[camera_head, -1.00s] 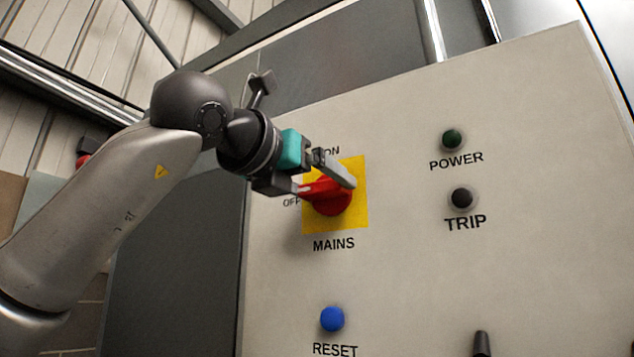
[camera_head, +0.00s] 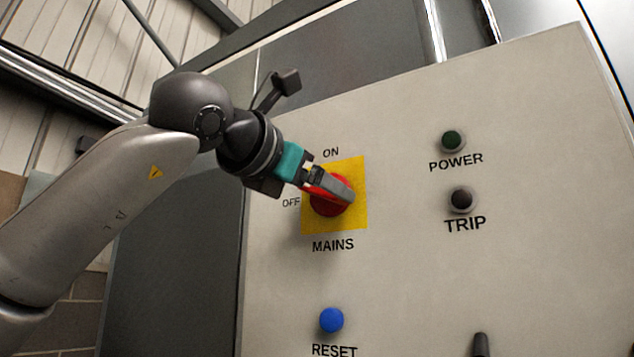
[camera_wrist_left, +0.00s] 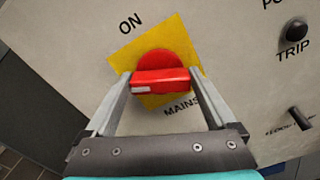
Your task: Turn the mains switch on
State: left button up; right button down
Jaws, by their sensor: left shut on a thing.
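The mains switch is a red rotary knob (camera_head: 325,206) on a yellow square plate (camera_head: 352,222), with ON above, OFF to the left and MAINS below. In the left wrist view its red handle (camera_wrist_left: 165,77) lies between the fingers, with a white mark at its left end. Judged by the tilted lettering, that end points between OFF and ON, nearer OFF. My left gripper (camera_head: 333,189) is shut on the handle, one finger on each side; it also shows in the wrist view (camera_wrist_left: 160,82). The near finger hides part of the handle in the head view. My right gripper is out of view.
The pale panel also bears a dark green POWER lamp (camera_head: 452,140), a dark TRIP lamp (camera_head: 461,200), a blue RESET button (camera_head: 331,320) and a dark lever (camera_head: 481,345) at the bottom. The panel face around the switch is otherwise flat and clear.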

pick_arm(q)
jog(key=m, duration=0.6)
jog(key=m+p, duration=0.1)
jog(key=m, duration=0.6)
jog(key=shift+s+d+f+p, duration=0.1)
jog(key=shift+f+p, duration=0.05)
jog(key=shift+p, duration=0.15)
dwell(0.3)
jog(key=o, duration=1.1)
jog(key=shift+c, duration=0.2)
jog(key=b+v, duration=0.5)
jog(key=v, duration=1)
jog(key=shift+s, duration=0.15)
jog(key=shift+f, duration=0.1)
